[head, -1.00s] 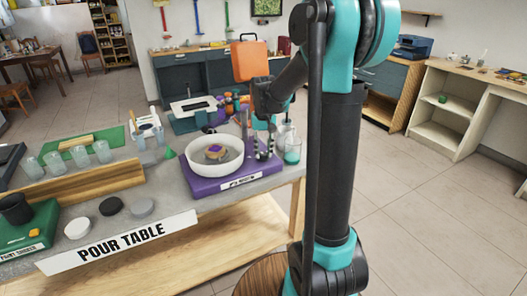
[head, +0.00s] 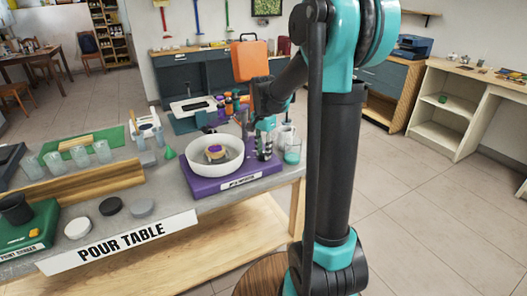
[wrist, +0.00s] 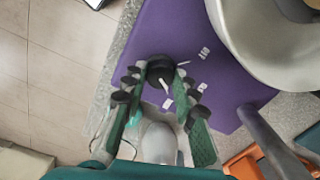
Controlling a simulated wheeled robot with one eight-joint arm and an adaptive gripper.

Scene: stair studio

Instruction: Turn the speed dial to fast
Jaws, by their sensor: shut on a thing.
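The speed dial (wrist: 160,68) is a dark round knob with a white pointer line, on the purple machine base (wrist: 190,22). In the wrist view, my gripper (wrist: 159,76) has its two fingers on either side of the dial, shut on it. The pointer line slants down and right, towards the lowest of several small white labels (wrist: 168,103); I cannot read their words. In the head view, my gripper (head: 264,152) reaches down at the right end of the purple base (head: 208,190), and the dial is hidden there.
A cup with teal contents (head: 292,154) and a pale vessel (wrist: 158,142) stand close on the other side.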

